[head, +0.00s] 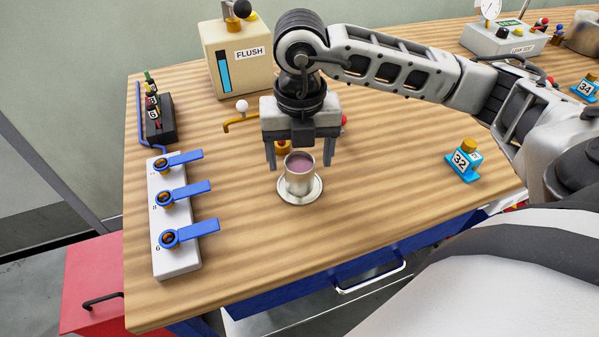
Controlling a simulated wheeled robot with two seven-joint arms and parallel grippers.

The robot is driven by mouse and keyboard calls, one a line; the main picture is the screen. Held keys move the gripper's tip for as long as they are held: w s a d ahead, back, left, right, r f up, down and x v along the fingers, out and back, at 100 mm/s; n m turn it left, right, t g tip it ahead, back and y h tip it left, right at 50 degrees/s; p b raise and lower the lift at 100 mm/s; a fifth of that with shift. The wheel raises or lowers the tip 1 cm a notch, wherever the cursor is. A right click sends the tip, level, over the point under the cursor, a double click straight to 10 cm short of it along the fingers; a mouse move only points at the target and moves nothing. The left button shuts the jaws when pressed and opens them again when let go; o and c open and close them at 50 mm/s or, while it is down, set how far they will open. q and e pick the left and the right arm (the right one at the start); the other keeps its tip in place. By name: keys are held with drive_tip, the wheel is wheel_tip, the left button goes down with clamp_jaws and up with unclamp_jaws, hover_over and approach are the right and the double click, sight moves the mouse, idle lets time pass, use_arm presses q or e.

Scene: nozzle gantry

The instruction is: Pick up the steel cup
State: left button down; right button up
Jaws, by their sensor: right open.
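The steel cup (299,184) stands upright on a small round metal saucer (286,197) near the middle of the wooden workbench. It holds a purplish liquid or filling. My right gripper (299,166) points down just above and behind the cup. Its two fingers are spread apart, one to each side of the cup's top, and nothing is held between them. I cannot tell whether either finger touches the cup. My left gripper is not in view.
A white block with several blue levers (174,242) is at the left. The FLUSH box (240,70) stands at the back, with a brass lever (237,124) before it. The bench front is clear.

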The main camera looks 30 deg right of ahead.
sight(299, 168)
wheel_tip(299, 168, down, 4)
drive_tip(key=shift+r, duration=0.2)
drive_tip(key=c, duration=1.1)
drive_tip(key=shift+r, duration=0.1)
